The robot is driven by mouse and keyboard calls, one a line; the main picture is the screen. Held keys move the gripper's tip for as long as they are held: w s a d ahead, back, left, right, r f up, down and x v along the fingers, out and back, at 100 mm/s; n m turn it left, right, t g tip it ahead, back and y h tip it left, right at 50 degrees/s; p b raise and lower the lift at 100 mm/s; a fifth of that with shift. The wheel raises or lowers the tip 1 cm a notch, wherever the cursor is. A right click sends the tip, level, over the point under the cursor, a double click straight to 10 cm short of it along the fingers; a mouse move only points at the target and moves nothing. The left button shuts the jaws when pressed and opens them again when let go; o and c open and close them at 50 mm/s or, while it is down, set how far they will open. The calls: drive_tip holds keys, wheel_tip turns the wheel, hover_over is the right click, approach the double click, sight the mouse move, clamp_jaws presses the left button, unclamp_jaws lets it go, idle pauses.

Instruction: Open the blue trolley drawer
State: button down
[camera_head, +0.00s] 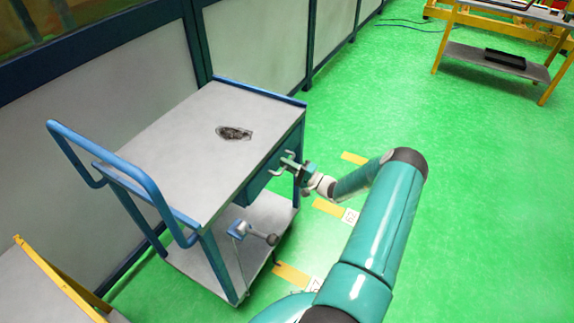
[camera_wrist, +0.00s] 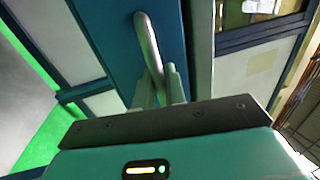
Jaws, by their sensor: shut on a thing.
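The blue trolley (camera_head: 160,150) has a grey top, a blue push handle at the left and a lower shelf. Its blue drawer (camera_head: 262,172) is under the top on the right-facing side; how far it stands out is hard to tell. My gripper (camera_head: 287,166) is at the drawer front, with my teal arm reaching in from the lower right. In the wrist view the blue drawer front (camera_wrist: 168,30) is close, with a metal bar handle (camera_wrist: 146,38) on it. My gripper's fingers (camera_wrist: 158,88) are shut on the handle's lower part.
A dark object (camera_head: 234,132) lies on the trolley top. A device (camera_head: 255,233) sits on the lower shelf. A wall (camera_head: 130,70) stands behind the trolley. A yellow-legged table (camera_head: 495,60) is at the upper right. Green floor to the right is mostly clear, with yellow markings (camera_head: 290,274).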

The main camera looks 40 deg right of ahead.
drive_tip(key=r+v, duration=0.2)
drive_tip(key=v, duration=1.2)
drive_tip(key=s+r+v, duration=0.1)
drive_tip(key=r+v, duration=0.2)
drive_tip(key=v, duration=1.2)
drive_tip(key=shift+r, duration=0.3)
drive_tip(key=c, duration=1.5)
unclamp_jaws()
drive_tip(key=shift+c, duration=0.2)
drive_tip(key=v, duration=1.4)
